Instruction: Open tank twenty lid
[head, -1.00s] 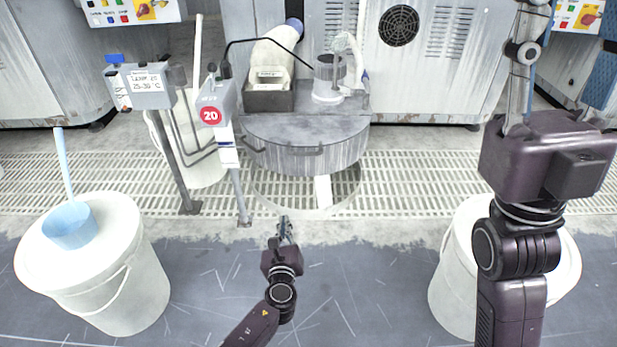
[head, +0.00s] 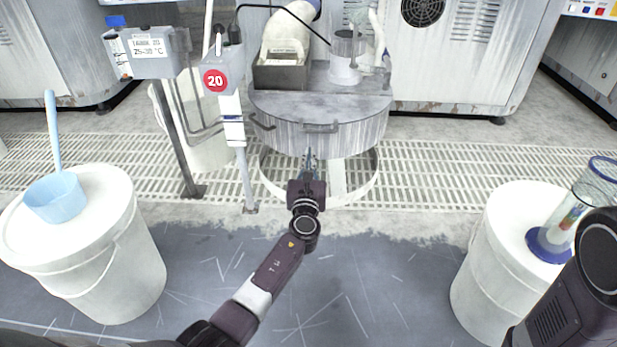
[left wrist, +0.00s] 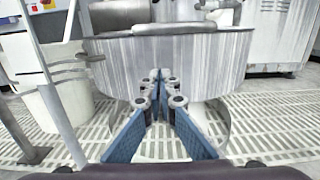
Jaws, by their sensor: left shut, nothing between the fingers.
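Tank twenty (head: 350,138) is a round, streaked grey metal drum. Its flat grey lid (head: 320,100) lies level on top. A grey bar handle (head: 321,128) sticks out at the front rim; it also shows in the left wrist view (left wrist: 175,29). The red "20" sign (head: 215,80) is on a post to the left. My left gripper (head: 309,155) is shut and empty, just in front of and below the handle, apart from it. In the left wrist view its blue fingers (left wrist: 160,75) come together before the drum wall. My right gripper is out of view.
A white bucket (head: 110,250) with a blue ladle (head: 57,195) stands at left. Another white bucket (head: 490,260) at right carries a glass cylinder (head: 570,215). A grey box on a post (head: 150,55) stands left of the tank. The floor between the buckets is clear.

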